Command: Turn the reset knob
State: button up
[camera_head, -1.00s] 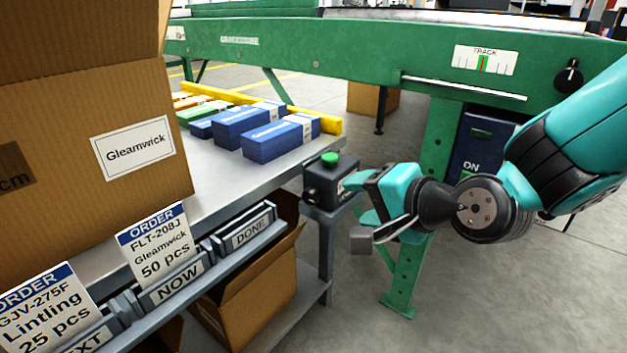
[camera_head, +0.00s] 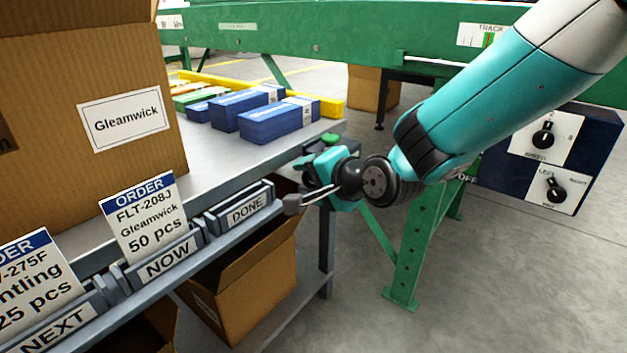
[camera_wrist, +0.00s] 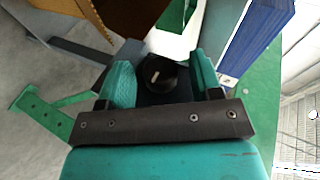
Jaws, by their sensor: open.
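A dark control box with a green button (camera_head: 331,138) stands at the table's right corner; my arm's end hides most of it in the head view. In the wrist view a round black knob (camera_wrist: 161,77) with a pale pointer mark lies between my two teal fingers. My gripper (camera_wrist: 162,70) is open, with a finger on each side of the knob and small gaps beside it. In the head view my gripper (camera_head: 318,165) is in front of the box. No label on this knob is readable, so I cannot tell whether it is the reset knob.
A blue cabinet (camera_head: 594,150) at right carries a speed knob (camera_head: 543,138) and another knob (camera_head: 555,190) with small lettering. Blue carton stacks (camera_head: 278,122) lie on the table. A large Gleamwick box (camera_head: 70,170) and order-card holders (camera_head: 245,212) are at left.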

jog(key=c, duration=0.9)
jog(key=shift+r, duration=0.1)
jog(key=shift+p, duration=0.35)
jog(key=r+g+p, duration=0.1)
jog(key=p, duration=0.3)
jog(key=shift+h, duration=0.4)
jog(key=g+h+p, duration=0.1)
jog(key=p, duration=0.3)
jog(key=g+h+p, duration=0.1)
jog(key=p, duration=0.3)
jog(key=shift+a+r+n, duration=0.15)
jog(key=shift+r+n, duration=0.15)
jog(key=g+h+p, duration=0.1)
jog(key=p, duration=0.2)
jog(key=g+h+p, duration=0.1)
jog(key=p, duration=0.3)
jog(key=shift+w+a+f+h, duration=0.1)
jog(key=shift+w+h, duration=0.05)
jog(key=shift+h, duration=0.25)
jog(key=h+p, duration=0.1)
jog(key=p, duration=0.1)
jog(key=g+h+p, duration=0.1)
jog(key=shift+w+a+f+n+g+p, duration=0.1)
jog(key=shift+f+n+g+p, duration=0.2)
jog(key=shift+p, duration=0.1)
jog(key=shift+f, duration=0.1)
